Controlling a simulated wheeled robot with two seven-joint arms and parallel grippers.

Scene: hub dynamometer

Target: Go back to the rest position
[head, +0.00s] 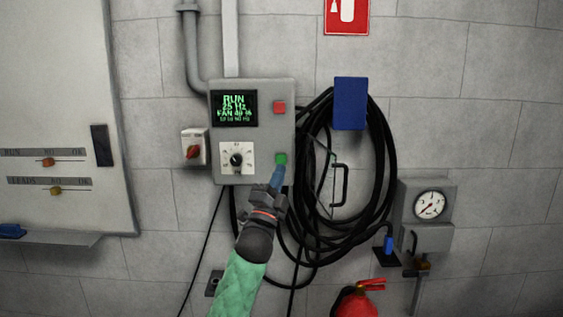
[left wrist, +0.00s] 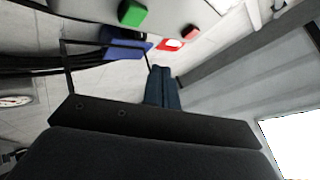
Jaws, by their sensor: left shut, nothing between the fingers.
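My left gripper (head: 278,176) is shut and empty, with its blue fingertips just below the green button (head: 281,159) on the grey control box. In the left wrist view the shut blue fingers (left wrist: 161,88) point up the picture, and the green button (left wrist: 132,13) shows beyond them to the left. I cannot tell from these views whether the fingertips touch the box. My right gripper is not in view.
A coiled black cable (head: 383,150) hangs from a blue holder (head: 350,104) right of the box. A red switch (head: 194,147) is on its left. A gauge (head: 430,205) is mounted at the right, and a red extinguisher (head: 355,303) stands below. A whiteboard (head: 60,110) fills the left.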

